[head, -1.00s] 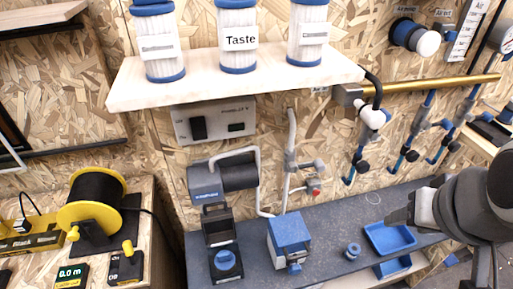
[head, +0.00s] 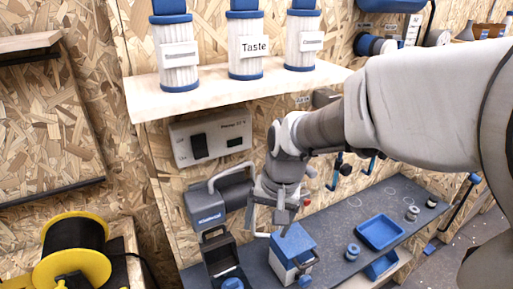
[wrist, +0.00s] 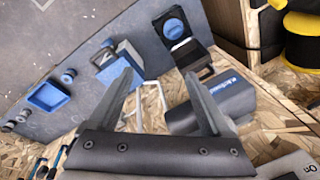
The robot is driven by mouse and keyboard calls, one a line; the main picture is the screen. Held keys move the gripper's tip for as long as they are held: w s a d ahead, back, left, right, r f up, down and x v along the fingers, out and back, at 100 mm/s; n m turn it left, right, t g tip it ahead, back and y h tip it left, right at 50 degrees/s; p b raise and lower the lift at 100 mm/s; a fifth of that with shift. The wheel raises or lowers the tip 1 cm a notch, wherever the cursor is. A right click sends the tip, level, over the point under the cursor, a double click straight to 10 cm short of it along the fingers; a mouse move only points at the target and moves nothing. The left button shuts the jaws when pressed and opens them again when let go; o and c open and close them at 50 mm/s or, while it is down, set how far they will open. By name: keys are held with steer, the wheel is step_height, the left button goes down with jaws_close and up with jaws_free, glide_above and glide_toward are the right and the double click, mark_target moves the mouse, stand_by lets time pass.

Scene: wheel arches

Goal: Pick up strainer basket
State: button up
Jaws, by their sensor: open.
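My gripper (head: 268,226) hangs over the dark bench, beside and above a blue-topped box (head: 292,245). In the wrist view my gripper (wrist: 160,82) shows two spread fingers with nothing between them. No object is clearly recognisable as the strainer basket. A small blue and grey round piece (head: 352,251) stands on the bench right of the box and also shows in the wrist view (wrist: 68,76). Two more small round pieces stand farther right, one grey (head: 412,213) and one dark (head: 432,202). I cannot tell whether any of these is the strainer basket.
A blue tray (head: 380,231) lies on the bench to the right. A grey unit (head: 207,212) with a pipe handle and an open-lidded device (head: 222,258) stand left of the gripper. A shelf (head: 220,92) with labelled filter cartridges (head: 244,45) is above. A yellow spool (head: 75,255) is at lower left.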

steer(key=g+h+b, duration=0.1)
steer(key=h+b, duration=0.1)
glide_above(232, 280)
step_height(232, 280, down, 14)
step_height(232, 280, down, 12)
steer(key=b, duration=0.3)
steer(key=shift+r+b, duration=0.2)
steer(key=shift+b, duration=0.15)
steer(key=shift+s+f+b, duration=0.1)
steer(key=shift+f+b, duration=0.9)
steer(key=shift+f, duration=1.95)
steer(key=shift+r, duration=0.1)
steer(key=c, duration=1)
